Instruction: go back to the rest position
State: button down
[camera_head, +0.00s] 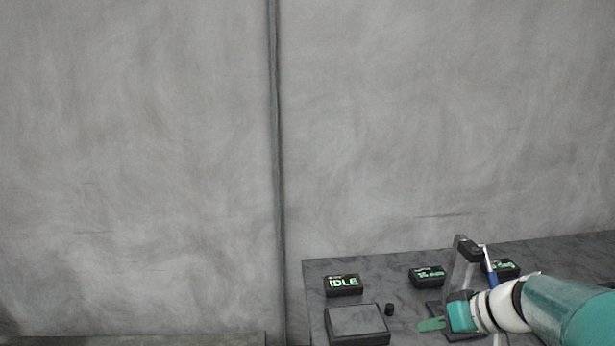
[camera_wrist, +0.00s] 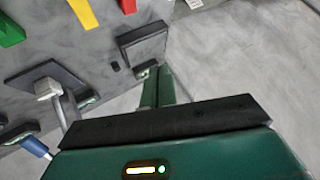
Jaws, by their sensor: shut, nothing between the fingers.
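My gripper (camera_head: 432,324) shows at the lower right of the head view, at the end of my teal and white arm, over the grey bench (camera_head: 400,267). Its green fingers (camera_wrist: 158,88) also show in the wrist view, closed together with nothing between them. They point toward a square grey pad (camera_wrist: 143,45) with a dark rim, which also shows in the head view (camera_head: 356,321). I cannot tell how high the fingers are above the bench.
A small box reading IDLE (camera_head: 343,284) and another display (camera_head: 428,275) stand on the bench. A blue-handled tool (camera_wrist: 35,147) is near. Red (camera_wrist: 128,5), yellow (camera_wrist: 83,13) and green (camera_wrist: 9,29) pieces lie beyond.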

jog(key=s+a+r+m+h, duration=0.2)
jog(key=s+a+h, duration=0.4)
jog(key=s+a, duration=0.5)
jog(key=s, duration=0.3)
jog(key=shift+s+a+r+g, duration=0.15)
jog(key=shift+a+r+g, duration=0.15)
jog(key=shift+r+g, duration=0.1)
